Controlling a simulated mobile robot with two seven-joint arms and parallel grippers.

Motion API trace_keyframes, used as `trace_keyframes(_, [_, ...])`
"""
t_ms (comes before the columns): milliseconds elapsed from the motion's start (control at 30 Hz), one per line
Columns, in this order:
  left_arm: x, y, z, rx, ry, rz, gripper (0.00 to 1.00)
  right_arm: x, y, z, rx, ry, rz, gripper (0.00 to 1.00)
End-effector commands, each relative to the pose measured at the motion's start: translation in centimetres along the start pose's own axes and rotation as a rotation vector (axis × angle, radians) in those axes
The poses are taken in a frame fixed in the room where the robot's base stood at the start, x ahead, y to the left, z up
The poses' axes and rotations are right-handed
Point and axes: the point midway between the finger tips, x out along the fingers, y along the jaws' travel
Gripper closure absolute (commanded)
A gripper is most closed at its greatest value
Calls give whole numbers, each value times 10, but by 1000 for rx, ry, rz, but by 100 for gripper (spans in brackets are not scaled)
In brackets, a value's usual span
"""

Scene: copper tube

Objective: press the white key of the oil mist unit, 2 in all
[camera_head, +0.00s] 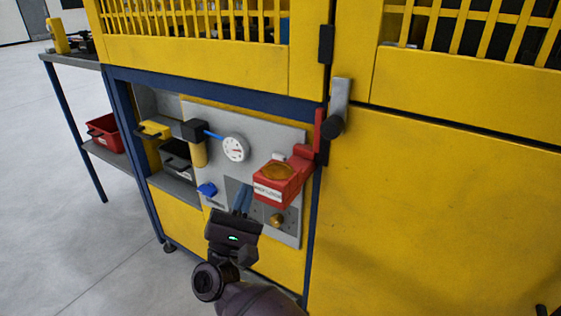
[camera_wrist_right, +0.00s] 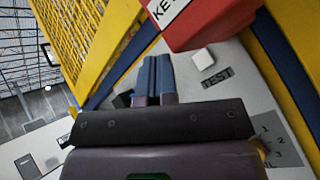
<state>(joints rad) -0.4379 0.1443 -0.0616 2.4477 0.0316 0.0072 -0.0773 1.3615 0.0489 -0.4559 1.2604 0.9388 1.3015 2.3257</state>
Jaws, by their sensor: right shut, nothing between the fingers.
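The panel of the oil mist unit (camera_head: 285,137) is a grey plate on the yellow machine. A small white key (camera_wrist_right: 203,59) sits on it beside a TEST label (camera_wrist_right: 217,78) in the right wrist view. I cannot make out this key in the head view. My right gripper (camera_head: 243,196) is shut and empty, held in front of the lower panel. In the right wrist view its blue fingertips (camera_wrist_right: 154,77) are to the left of the white key; I cannot tell how far they are from the panel. My left gripper is not in view.
A red box (camera_head: 277,186) with a KEY label juts out above the gripper's right. A brass knob (camera_head: 277,220), a round gauge (camera_head: 234,149) and a blue valve handle (camera_head: 207,189) are nearby. Bins stand on the shelf at left. Open floor lies left of the machine.

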Motion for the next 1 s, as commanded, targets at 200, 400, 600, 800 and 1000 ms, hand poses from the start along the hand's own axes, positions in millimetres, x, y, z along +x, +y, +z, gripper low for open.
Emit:
trace_keyframes(200, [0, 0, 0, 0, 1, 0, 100, 0, 1, 0, 3, -1, 0, 100])
trace_keyframes(400, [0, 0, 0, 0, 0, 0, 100, 1, 0, 0, 1, -1, 0, 100])
trace_keyframes(600, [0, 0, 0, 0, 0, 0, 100, 11, -7, -7, -1, -2, 1, 100])
trace_keyframes(800, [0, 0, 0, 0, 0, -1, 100, 27, -19, -19, -1, -2, 2, 100])
trace_keyframes(1000, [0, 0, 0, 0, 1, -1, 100, 44, -31, -31, -2, -2, 2, 100])
